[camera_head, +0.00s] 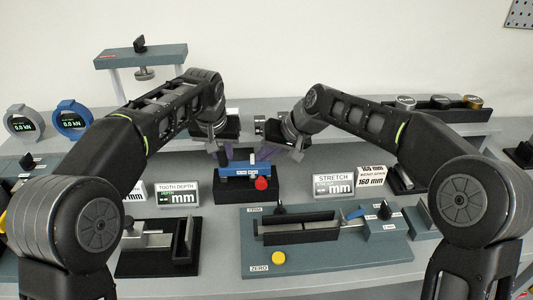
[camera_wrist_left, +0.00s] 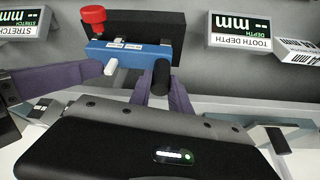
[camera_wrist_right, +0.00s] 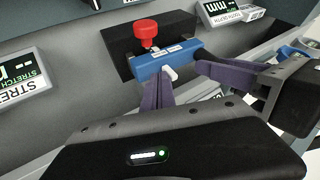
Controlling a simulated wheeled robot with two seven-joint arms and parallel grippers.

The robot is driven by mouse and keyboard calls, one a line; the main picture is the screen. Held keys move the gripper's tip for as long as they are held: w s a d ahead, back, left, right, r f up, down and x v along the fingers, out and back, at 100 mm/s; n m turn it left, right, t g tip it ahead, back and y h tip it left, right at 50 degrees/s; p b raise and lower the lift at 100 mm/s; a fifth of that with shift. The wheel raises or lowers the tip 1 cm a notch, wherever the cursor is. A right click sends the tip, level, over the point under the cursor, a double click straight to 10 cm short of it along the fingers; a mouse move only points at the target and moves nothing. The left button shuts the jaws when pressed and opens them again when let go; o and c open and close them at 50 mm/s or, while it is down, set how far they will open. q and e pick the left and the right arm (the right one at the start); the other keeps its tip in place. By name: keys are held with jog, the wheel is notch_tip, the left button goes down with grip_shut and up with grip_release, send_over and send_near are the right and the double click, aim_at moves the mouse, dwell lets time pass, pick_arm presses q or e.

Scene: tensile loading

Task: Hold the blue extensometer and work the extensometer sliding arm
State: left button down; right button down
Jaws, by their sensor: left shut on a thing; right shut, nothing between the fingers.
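The blue extensometer (camera_head: 238,170) lies along the top of a black stand (camera_head: 232,192), with a red knob (camera_head: 261,183) at its right end. It also shows in the left wrist view (camera_wrist_left: 130,53) and the right wrist view (camera_wrist_right: 165,61). My left gripper (camera_wrist_left: 163,88) is shut on its black cylindrical grip (camera_wrist_left: 161,74). The sliding arm appears as a small white tab (camera_wrist_left: 110,67) on the near side of the blue bar, also in the right wrist view (camera_wrist_right: 170,73). My right gripper (camera_wrist_right: 157,88) is shut and empty, its tips right beside the white tab; I cannot tell if they touch.
A STRETCH display (camera_head: 333,186) stands right of the stand, and a TOOTH DEPTH display (camera_head: 178,194) left of it. A teal fixture (camera_head: 330,255) with a yellow button (camera_head: 278,257) lies in front. A test frame (camera_head: 140,57) stands behind. The two grippers are close together.

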aim_at(241, 162)
jog(key=a, duration=0.4)
pick_arm(q)
jog(key=shift+d, duration=0.1)
pick_arm(e)
jog(key=shift+d, duration=0.6)
jog(key=d, duration=0.3)
jog(key=v, duration=1)
jog(key=shift+d, duration=0.1)
